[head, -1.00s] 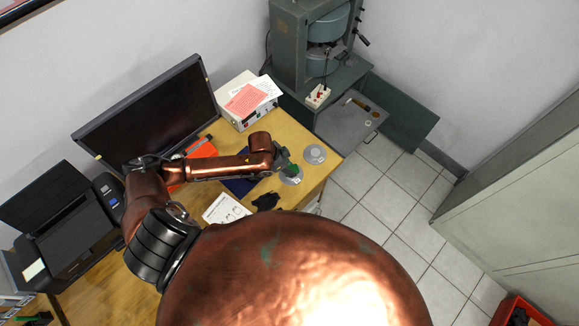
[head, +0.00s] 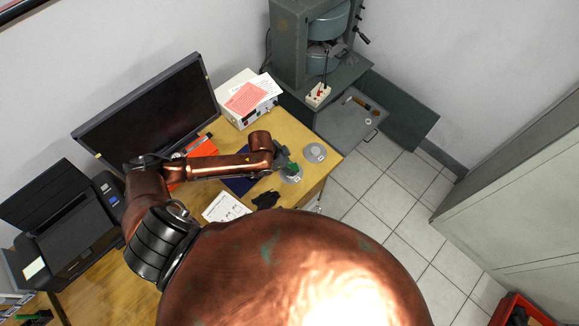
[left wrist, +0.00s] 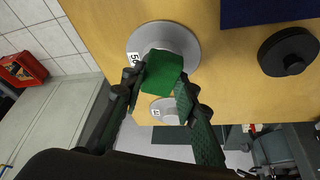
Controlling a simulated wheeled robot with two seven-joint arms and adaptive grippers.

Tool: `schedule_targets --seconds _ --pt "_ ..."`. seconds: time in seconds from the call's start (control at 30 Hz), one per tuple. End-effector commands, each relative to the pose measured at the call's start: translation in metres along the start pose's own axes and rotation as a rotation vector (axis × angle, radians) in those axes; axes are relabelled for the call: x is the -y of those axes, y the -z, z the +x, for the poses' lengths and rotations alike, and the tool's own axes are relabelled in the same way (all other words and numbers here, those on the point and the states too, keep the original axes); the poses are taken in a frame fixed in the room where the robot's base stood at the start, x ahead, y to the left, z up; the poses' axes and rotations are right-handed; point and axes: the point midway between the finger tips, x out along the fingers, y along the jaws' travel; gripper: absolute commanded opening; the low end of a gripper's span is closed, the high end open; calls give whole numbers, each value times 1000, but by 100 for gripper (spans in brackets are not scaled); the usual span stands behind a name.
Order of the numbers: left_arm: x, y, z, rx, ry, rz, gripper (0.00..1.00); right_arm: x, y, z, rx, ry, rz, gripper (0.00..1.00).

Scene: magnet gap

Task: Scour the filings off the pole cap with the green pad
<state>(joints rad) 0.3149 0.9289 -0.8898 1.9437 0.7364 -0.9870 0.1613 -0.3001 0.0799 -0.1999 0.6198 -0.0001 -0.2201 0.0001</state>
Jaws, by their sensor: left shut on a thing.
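My left gripper (left wrist: 162,78) is shut on the green pad (left wrist: 163,71), which also shows in the head view (head: 293,168). The pad is over one grey round pole cap (left wrist: 178,34) with a white number label, covering part of it; I cannot tell whether they touch. This cap also shows in the head view (head: 291,178). A second grey pole cap (head: 315,152) lies beside it, close to the table edge, and is in the left wrist view (left wrist: 168,111). Filings are too small to make out. My right gripper is not in view.
A black disc (left wrist: 288,51) and a dark blue mat (left wrist: 265,10) lie on the wooden table. The monitor (head: 150,115), printer (head: 70,225) and white box (head: 240,112) stand at the left and back. The grey magnet (head: 315,50) stands behind the table. Tiled floor lies right.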

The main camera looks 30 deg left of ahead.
Motion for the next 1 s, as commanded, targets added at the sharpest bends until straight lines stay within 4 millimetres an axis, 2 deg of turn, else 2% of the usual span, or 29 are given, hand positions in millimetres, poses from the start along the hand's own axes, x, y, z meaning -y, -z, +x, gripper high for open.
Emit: schedule_targets --seconds 1.0 --pt "9 -2 4 0 0 0 8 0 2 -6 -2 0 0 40"
